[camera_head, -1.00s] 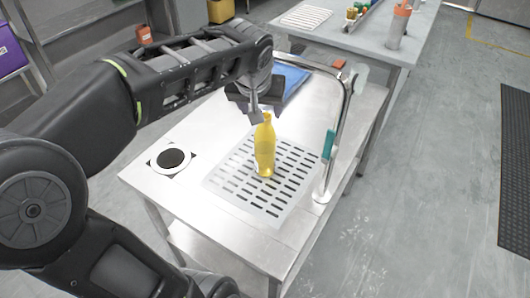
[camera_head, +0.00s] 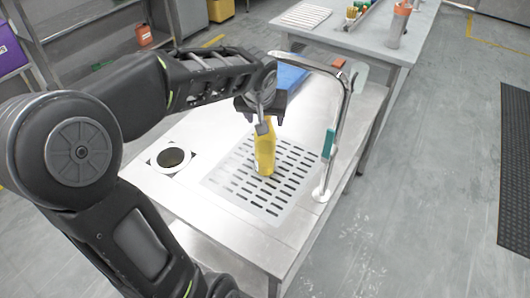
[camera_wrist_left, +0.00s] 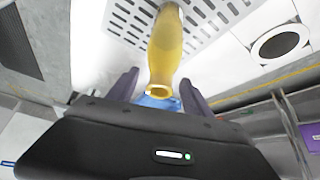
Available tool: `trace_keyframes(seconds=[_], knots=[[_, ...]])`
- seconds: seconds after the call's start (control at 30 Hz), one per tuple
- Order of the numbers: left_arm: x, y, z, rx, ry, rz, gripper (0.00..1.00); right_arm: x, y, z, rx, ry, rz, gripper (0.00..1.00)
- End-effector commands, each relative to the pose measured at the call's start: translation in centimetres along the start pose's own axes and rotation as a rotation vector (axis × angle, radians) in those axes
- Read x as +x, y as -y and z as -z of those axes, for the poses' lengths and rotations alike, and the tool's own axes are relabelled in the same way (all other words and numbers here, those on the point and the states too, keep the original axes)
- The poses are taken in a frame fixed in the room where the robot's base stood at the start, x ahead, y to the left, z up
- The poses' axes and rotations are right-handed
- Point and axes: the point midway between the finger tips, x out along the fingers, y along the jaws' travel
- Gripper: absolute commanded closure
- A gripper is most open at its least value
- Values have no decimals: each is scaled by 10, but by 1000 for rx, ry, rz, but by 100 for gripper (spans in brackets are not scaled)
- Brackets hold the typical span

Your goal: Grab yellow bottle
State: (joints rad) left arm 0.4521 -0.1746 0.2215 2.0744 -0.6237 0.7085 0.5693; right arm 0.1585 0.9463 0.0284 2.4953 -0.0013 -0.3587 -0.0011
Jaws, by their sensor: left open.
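A yellow bottle (camera_head: 264,152) stands upright on the slotted drain plate (camera_head: 232,190) of the metal table. My left gripper (camera_head: 262,126) is at the top of the bottle in the head view and hides its neck. In the left wrist view, the bottle (camera_wrist_left: 165,48) reaches from the slotted plate to between the two spread fingers of my left gripper (camera_wrist_left: 160,84). The fingers are open on either side of its neck end, with a gap to each side. My right gripper is not in view.
A tall curved metal tap (camera_head: 340,125) with a teal handle (camera_head: 329,143) stands just right of the bottle. A round hole with a white rim (camera_head: 171,158) is at the left of the table. A blue item (camera_head: 290,77) lies behind the gripper.

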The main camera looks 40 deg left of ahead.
Motion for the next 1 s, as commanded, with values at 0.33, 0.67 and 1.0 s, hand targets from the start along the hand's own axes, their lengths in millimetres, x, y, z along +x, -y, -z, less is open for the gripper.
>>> trace_keyframes(seconds=[0.33, 0.67, 1.0], knots=[[0, 0, 0, 0, 0, 0, 42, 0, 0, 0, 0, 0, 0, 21], [0, 0, 0, 0, 0, 0, 53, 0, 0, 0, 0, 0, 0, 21], [0, 0, 0, 0, 0, -1, 81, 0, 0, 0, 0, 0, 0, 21]])
